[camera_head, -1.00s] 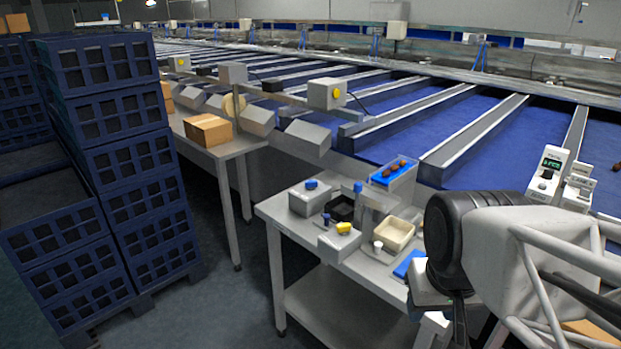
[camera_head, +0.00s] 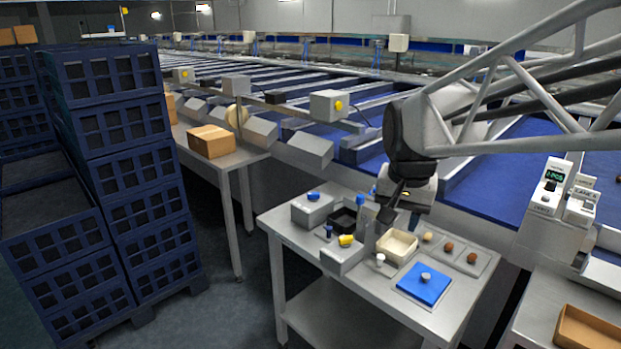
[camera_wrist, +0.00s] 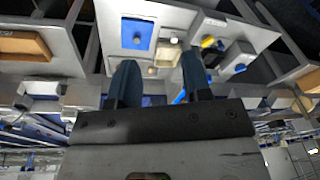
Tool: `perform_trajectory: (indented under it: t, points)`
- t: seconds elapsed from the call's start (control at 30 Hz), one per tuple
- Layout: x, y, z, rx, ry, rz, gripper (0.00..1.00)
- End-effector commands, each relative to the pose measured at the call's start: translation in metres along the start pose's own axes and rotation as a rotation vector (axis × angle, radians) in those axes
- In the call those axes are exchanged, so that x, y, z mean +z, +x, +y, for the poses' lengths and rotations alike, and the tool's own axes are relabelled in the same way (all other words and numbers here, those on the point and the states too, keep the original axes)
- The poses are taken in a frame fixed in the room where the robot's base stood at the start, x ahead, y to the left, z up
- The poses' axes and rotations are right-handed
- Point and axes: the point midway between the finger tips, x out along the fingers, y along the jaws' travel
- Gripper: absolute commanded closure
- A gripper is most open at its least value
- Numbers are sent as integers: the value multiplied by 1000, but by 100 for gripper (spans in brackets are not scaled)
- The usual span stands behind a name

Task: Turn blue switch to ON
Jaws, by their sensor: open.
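A grey box with a blue knob (camera_head: 313,196) stands at the back left of the small metal table (camera_head: 465,288). This looks like the blue switch; its setting is too small to read. In the wrist view a blue knob (camera_wrist: 240,68) shows at the right on a grey box. My gripper (camera_head: 400,208) is above the table's back edge, right of the blue knob and well apart from it. In the wrist view my gripper (camera_wrist: 160,58) has its two dark fingers spread, with nothing between them.
A yellow knob (camera_head: 346,240) on a grey box stands at the table's front left. A small blue post (camera_head: 328,231), a black tray (camera_head: 343,219), a cream tray (camera_head: 397,245) and a blue pad (camera_head: 425,284) are close by. Dark crates (camera_head: 120,150) are stacked at left.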

Motion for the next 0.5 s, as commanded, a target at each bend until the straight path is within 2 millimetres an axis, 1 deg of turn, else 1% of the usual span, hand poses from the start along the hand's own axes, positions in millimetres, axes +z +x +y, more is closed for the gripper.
perform_trajectory:
  t: [0.03, 0.1, 0.3, 0.5]
  points:
    - [-13, 1, -7, 2, 20, -6, 55]
    - [-28, 2, -16, 3, 52, -10, 55]
    - [-72, 6, -42, 9, 145, -24, 55]
    - [-116, 16, -69, 17, 238, -39, 55]
